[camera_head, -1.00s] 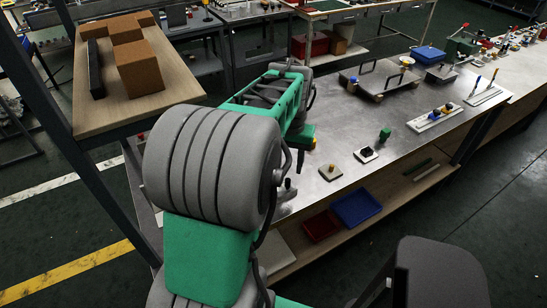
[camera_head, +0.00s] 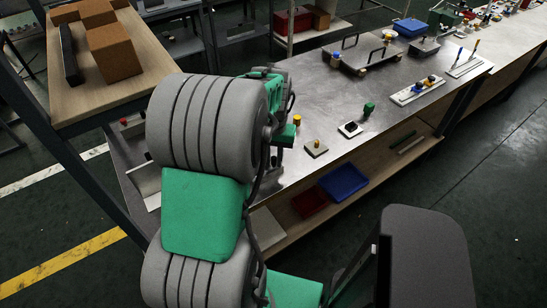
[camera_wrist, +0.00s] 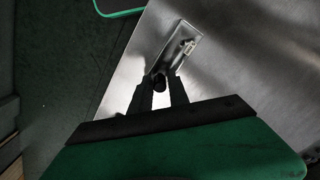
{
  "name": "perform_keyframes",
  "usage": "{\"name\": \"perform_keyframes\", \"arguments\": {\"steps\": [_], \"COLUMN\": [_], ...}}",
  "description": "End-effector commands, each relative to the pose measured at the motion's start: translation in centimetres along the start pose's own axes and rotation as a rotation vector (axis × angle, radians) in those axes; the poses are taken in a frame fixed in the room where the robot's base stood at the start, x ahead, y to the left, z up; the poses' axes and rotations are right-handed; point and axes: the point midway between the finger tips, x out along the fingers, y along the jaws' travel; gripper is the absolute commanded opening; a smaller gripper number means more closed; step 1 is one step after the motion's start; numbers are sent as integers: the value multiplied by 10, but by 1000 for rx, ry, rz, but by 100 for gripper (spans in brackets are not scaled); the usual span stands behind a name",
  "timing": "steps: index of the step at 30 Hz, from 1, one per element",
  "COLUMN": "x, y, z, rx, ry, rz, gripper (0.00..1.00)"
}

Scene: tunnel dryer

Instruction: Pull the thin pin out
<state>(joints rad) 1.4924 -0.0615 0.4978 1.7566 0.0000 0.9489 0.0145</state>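In the wrist view, a small metal plate (camera_wrist: 179,42) lies on the shiny steel table. A small pale upright piece (camera_wrist: 188,46) stands near its right edge; it may be the thin pin, but it is too small to be sure. A dark rounded knob (camera_wrist: 160,84) shows at the plate's near end. My gripper (camera_wrist: 161,76) points at this end, its two black fingers apart with the knob between their tips. I cannot tell whether they touch it. In the head view my arm hides the gripper and this plate.
A blue bin (camera_head: 343,182) sits on the lower shelf. A wooden shelf with brown boxes (camera_head: 120,52) stands left.

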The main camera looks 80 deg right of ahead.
Motion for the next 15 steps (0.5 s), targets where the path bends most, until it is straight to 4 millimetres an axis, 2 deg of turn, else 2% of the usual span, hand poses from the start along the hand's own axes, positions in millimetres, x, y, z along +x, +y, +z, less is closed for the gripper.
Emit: {"name": "perform_keyframes", "arguments": {"steps": [1,7,15], "x": [0,0,0], "y": [0,0,0], "z": [0,0,0], "rx": [0,0,0], "ry": [0,0,0], "rz": [0,0,0], "gripper": [16,0,0]}}
